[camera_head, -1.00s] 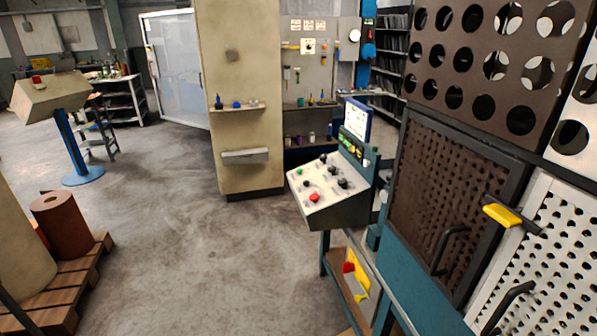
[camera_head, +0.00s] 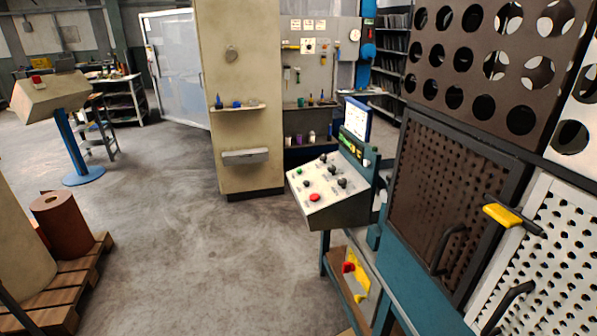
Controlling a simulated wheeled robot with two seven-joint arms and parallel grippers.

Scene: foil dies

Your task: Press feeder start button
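A sloped control panel (camera_head: 325,207) stands right of the middle, fixed to the teal machine frame. Its light face carries a green button (camera_head: 299,171) at the upper left, a red button (camera_head: 314,197) near the lower edge, and several black knobs (camera_head: 342,183). Which button is the feeder start cannot be read from the labels. A small screen (camera_head: 356,120) stands behind the panel. Neither of my grippers is in view, and nothing touches the panel.
The floor (camera_head: 190,250) left of the panel is clear. A pallet (camera_head: 75,285) with a brown roll (camera_head: 63,225) lies at left. A beige column (camera_head: 240,100) stands behind. A perforated door (camera_head: 440,200) with handles borders the right. A blue-post pedestal (camera_head: 65,140) stands far left.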

